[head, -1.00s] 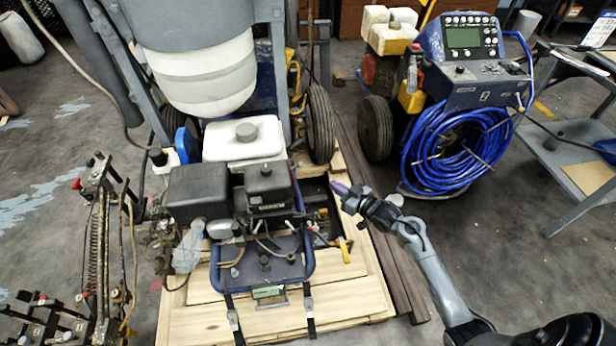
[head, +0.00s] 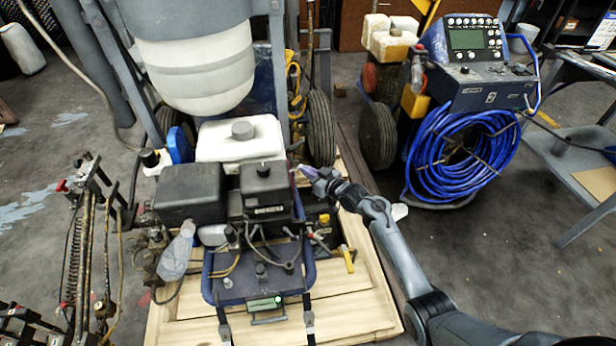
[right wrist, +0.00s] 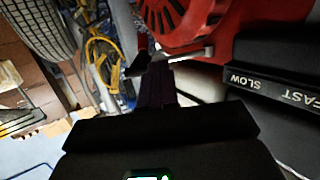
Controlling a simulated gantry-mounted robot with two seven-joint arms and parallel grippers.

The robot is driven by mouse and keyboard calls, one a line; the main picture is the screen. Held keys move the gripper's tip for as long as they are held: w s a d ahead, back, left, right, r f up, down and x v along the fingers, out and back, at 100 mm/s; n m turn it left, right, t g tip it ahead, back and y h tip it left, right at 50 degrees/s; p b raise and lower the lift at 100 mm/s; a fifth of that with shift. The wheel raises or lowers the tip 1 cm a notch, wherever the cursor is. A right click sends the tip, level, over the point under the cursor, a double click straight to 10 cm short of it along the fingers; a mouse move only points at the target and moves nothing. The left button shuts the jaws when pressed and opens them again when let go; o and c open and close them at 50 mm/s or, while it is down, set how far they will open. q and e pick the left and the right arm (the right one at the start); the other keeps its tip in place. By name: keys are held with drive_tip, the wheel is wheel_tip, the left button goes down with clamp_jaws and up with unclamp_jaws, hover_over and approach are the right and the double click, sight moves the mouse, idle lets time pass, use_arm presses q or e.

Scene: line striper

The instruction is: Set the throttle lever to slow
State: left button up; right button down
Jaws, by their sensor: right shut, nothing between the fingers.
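The engine's black cover (head: 266,190) is near the middle of the head view. In the right wrist view a black label strip (right wrist: 285,92) reads SLOW and FAST, with SLOW nearer my fingers. A thin pale metal piece (right wrist: 188,54), possibly the throttle lever, shows below the red round housing (right wrist: 180,20), just beyond my fingertips. My right gripper (head: 298,172) is shut and empty at the right side of the engine cover; its dark purple fingers (right wrist: 156,82) show in the wrist view. I cannot tell whether they touch the metal piece. My left gripper is not in view.
The white tank (head: 238,138) stands behind the engine. A yellow-handled valve (head: 347,258) is at the right of the wooden pallet (head: 350,305). A black tyre (head: 320,130) stands close behind my right gripper. A blue hose coil (head: 460,155) is further right.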

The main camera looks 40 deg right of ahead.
drive_tip(key=shift+w, duration=0.2)
idle(0.3)
drive_tip(key=shift+w+d+n+y+b, duration=0.3)
drive_tip(key=shift+w+n+y, duration=0.1)
drive_tip(key=shift+w+y, duration=0.1)
drive_tip(key=shift+w+d+n+y+b, duration=0.25)
drive_tip(key=shift+w+n+y, duration=0.15)
drive_tip(key=shift+w+y, duration=0.1)
drive_tip(key=shift+a+f, duration=0.1)
